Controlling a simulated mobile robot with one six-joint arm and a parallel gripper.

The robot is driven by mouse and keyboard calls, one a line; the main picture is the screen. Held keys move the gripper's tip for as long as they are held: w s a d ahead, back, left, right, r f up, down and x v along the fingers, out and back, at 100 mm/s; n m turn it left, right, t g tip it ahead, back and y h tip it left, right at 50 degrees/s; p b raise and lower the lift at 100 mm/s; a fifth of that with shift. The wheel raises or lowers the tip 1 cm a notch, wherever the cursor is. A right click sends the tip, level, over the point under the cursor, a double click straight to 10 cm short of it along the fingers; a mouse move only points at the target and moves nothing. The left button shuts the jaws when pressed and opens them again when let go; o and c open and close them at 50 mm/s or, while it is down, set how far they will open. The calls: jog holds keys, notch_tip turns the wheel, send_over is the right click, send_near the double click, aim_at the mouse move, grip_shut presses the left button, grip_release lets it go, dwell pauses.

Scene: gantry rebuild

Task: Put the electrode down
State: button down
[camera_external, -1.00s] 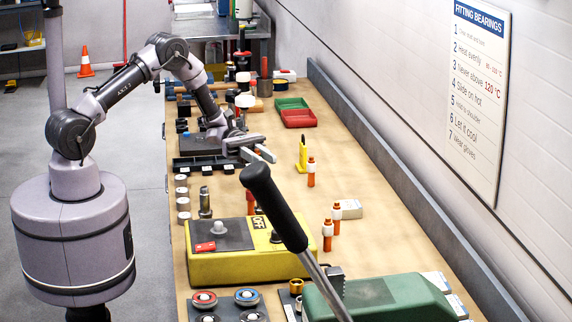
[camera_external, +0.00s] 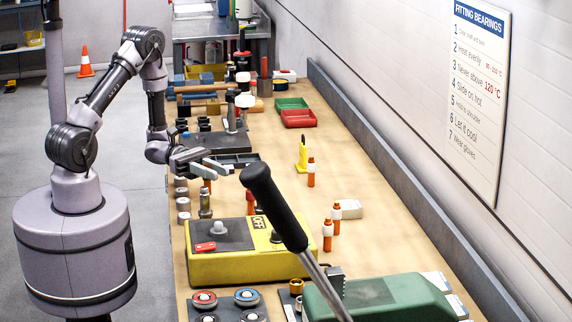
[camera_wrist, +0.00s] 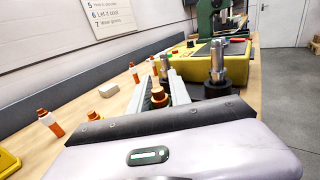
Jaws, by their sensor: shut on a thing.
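My gripper (camera_external: 218,169) is over the left side of the bench, beyond the yellow switch box. In the wrist view my gripper (camera_wrist: 159,80) has its two fingers on either side of an upright orange piece (camera_wrist: 158,97), which I take for the electrode. A small orange part of this electrode (camera_external: 207,184) shows below the fingers in the outside view. Its lower end is hidden, so I cannot tell whether it touches the bench. Similar orange-and-white pieces stand apart on the bench, one (camera_external: 311,175) to the right and one (camera_external: 327,236) nearer the camera.
A grey metal post (camera_external: 205,203) stands close below my gripper. The yellow switch box (camera_external: 210,268) is nearer the camera. A black tray (camera_external: 238,159) lies behind the gripper. A black-handled lever (camera_external: 272,207) crosses the view. Bare bench (camera_external: 365,190) lies along the right.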

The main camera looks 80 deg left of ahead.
jog(key=w+f+b, duration=0.1)
jog(key=f+b, duration=0.1)
jog(key=w+f, duration=0.1)
jog(key=f, duration=0.1)
jog(key=shift+w+a+b, duration=0.1)
jog(key=shift+w+b, duration=0.25)
jog(key=shift+b, duration=0.05)
jog(key=shift+r, duration=0.15)
jog(key=c, duration=1.2)
grip_release()
